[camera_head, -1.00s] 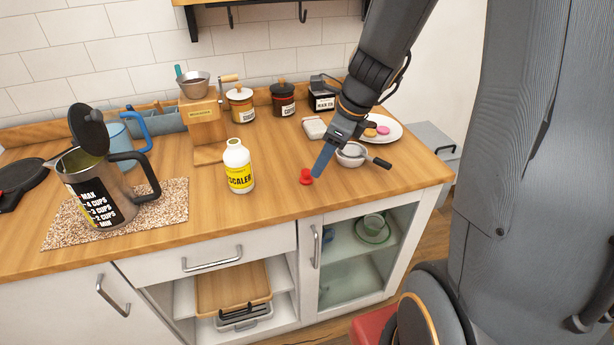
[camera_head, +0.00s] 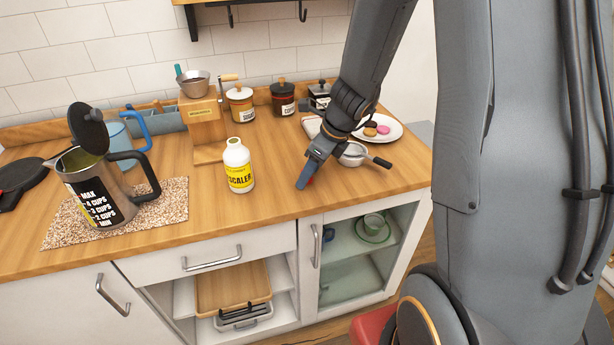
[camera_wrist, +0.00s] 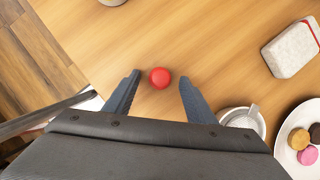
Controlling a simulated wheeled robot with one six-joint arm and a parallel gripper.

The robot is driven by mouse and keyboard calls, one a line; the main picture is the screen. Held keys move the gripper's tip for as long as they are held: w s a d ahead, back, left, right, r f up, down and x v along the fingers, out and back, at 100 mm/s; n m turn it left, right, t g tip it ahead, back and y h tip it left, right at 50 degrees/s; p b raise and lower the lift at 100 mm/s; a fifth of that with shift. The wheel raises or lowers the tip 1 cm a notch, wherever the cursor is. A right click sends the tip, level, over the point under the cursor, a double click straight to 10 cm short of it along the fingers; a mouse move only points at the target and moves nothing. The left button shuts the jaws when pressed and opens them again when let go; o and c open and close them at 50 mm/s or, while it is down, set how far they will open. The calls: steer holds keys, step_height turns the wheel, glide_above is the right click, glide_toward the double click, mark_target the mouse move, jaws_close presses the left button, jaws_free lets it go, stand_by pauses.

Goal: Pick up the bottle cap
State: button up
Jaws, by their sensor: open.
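The red bottle cap (camera_wrist: 160,77) lies on the wooden countertop in the wrist view, between and slightly beyond the fingertips of my gripper (camera_wrist: 158,85). The fingers are spread apart and hold nothing. In the head view my gripper (camera_head: 303,184) points down at the counter near its front edge, and it mostly hides the cap there. The open white descaler bottle (camera_head: 238,165) with a yellow label stands upright to the left of my gripper.
A small sieve (camera_head: 353,154) and a plate of cookies (camera_head: 388,130) are right of my gripper. A metal coffee pot (camera_head: 100,185) stands on a speckled mat at left. The counter (camera_head: 270,195) between bottle and gripper is clear.

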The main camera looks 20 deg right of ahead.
steer(key=c, duration=1.1)
